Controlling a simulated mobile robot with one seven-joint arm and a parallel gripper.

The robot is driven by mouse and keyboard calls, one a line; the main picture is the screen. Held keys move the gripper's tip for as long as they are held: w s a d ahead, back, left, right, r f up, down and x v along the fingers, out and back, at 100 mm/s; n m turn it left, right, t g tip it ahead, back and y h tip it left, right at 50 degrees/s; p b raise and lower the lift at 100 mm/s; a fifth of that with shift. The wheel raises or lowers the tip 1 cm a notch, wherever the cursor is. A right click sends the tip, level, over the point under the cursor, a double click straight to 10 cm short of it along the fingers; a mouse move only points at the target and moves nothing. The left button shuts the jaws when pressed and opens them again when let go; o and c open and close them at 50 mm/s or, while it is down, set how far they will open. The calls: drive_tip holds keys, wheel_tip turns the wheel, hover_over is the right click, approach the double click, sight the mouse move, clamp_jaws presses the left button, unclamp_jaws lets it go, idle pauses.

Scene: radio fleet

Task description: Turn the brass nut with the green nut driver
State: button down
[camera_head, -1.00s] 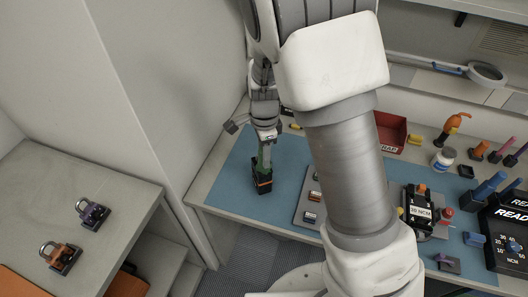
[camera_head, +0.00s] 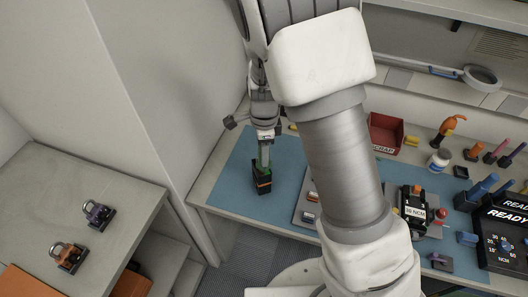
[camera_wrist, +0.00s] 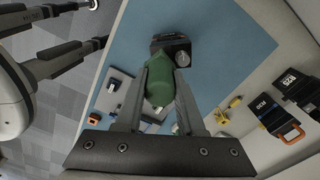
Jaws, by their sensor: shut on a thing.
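My gripper (camera_head: 265,146) is shut on the green nut driver (camera_wrist: 160,84), whose green handle sits between the two fingers in the wrist view. In the head view the driver (camera_head: 264,158) hangs below my gripper, just over a black radio with an orange band (camera_head: 262,180) on the blue mat (camera_head: 225,182). The radio (camera_wrist: 160,46) also shows beyond the driver in the wrist view, with a round grey knob on it. I cannot make out the brass nut or whether the driver's tip touches it; the handle and radio hide that spot.
A red scrap bin (camera_head: 384,132) stands at the back of the bench, with a white bottle (camera_head: 438,161) to its right. A display unit (camera_head: 504,235) is at the far right. The mat left of the radio is clear.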

drive_tip(key=shift+r+p, duration=0.95)
drive_tip(key=shift+r, duration=0.25)
